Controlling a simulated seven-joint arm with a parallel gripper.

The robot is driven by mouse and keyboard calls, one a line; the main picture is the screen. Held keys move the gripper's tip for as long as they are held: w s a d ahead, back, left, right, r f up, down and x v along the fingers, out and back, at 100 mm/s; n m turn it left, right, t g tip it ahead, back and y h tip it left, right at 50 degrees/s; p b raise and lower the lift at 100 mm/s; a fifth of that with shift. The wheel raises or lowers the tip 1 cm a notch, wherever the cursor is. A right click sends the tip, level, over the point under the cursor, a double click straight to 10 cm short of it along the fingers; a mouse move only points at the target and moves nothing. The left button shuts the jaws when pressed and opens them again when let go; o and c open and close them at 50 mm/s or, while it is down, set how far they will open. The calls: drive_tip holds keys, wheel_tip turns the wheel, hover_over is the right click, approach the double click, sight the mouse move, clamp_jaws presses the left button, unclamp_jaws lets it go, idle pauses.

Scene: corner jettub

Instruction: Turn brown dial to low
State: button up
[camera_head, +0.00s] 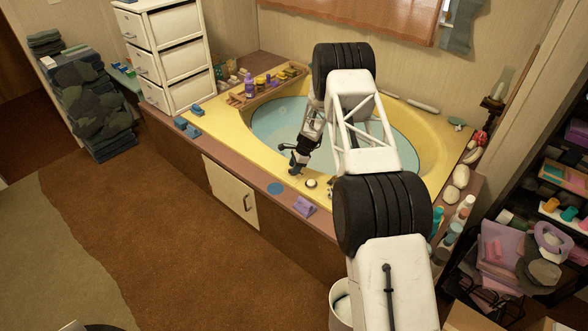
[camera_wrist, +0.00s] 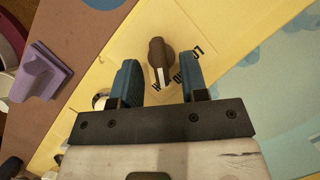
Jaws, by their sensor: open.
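The brown dial (camera_wrist: 160,58) sits on the yellow tub rim and shows in the wrist view just beyond and between my fingertips. It has a pale pointer line toward my gripper. Dark lettering is printed around it on the rim, partly hidden by the dial and a finger. My gripper (camera_wrist: 160,80) is open, with one blue finger on each side of the dial's near end; I cannot tell whether either touches it. In the head view, my gripper (camera_head: 295,163) is over the front rim of the yellow tub (camera_head: 235,120), and the dial is not clearly visible there.
A purple object (camera_wrist: 42,72) lies left of my gripper on the brown ledge; it also shows in the head view (camera_head: 304,206). A round metallic knob (camera_head: 311,183) is on the rim nearby. Bottles (camera_head: 250,85) stand on a tray at the back left.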

drive_tip(key=shift+a+f, duration=0.2)
drive_tip(key=shift+f, duration=0.3)
clamp_jaws()
